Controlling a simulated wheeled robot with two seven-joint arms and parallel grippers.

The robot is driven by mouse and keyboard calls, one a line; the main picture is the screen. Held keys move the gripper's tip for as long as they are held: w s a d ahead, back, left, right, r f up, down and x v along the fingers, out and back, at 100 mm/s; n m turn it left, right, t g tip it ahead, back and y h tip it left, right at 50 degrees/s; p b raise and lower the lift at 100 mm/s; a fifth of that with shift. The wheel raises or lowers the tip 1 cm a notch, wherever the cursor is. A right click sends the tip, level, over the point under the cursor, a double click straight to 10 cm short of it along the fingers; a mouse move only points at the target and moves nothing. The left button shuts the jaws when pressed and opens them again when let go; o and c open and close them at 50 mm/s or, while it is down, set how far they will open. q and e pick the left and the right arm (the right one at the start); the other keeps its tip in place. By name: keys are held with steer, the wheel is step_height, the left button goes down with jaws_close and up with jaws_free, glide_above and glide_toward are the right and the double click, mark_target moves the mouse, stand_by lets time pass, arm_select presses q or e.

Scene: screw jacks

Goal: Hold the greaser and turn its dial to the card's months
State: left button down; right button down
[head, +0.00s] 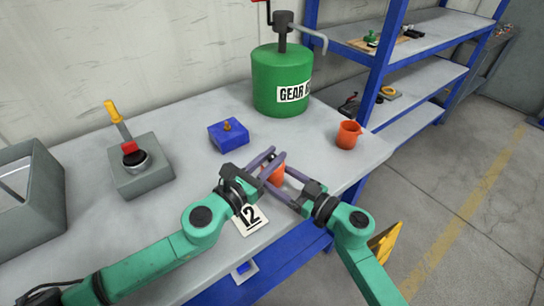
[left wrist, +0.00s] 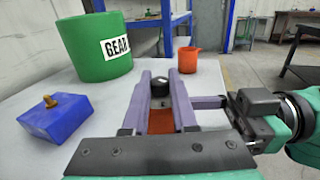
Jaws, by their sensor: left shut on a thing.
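The greaser, an orange-red body (head: 275,175), is between the purple fingers of my left gripper (head: 267,161), which is shut on it above the table's front part. In the left wrist view the red body (left wrist: 187,121) shows between the fingers, with a round dark part (left wrist: 159,90) near their tips; I take it for the dial, its marks too small to read. My right gripper (head: 277,176) comes in from the right, its fingers at the greaser; I cannot tell whether they grip it. The white card (head: 250,219) reads 12 and lies on the table by my left gripper.
A blue block with a brass fitting (head: 228,137), a green GEAR drum (head: 281,80) and an orange jug (head: 348,135) stand behind. A grey box with a red and yellow lever (head: 141,168) and a grey bin (head: 28,195) are at left. A blue shelf (head: 420,75) stands behind right.

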arm_select(q)
steer(key=shift+n+t+y, duration=0.75)
steer(key=shift+n+y, duration=0.4)
steer(key=shift+y, duration=0.4)
steer(key=shift+n+t+y, duration=0.75)
steer(key=shift+n+y, duration=0.4)
steer(key=shift+y, duration=0.7)
steer(key=c, duration=0.7)
jaws_free()
steer(key=shift+a, duration=0.1)
steer(key=shift+s, duration=0.1)
steer(key=v, duration=1.1)
steer(key=shift+s+a, duration=0.15)
steer(key=shift+s, duration=0.25)
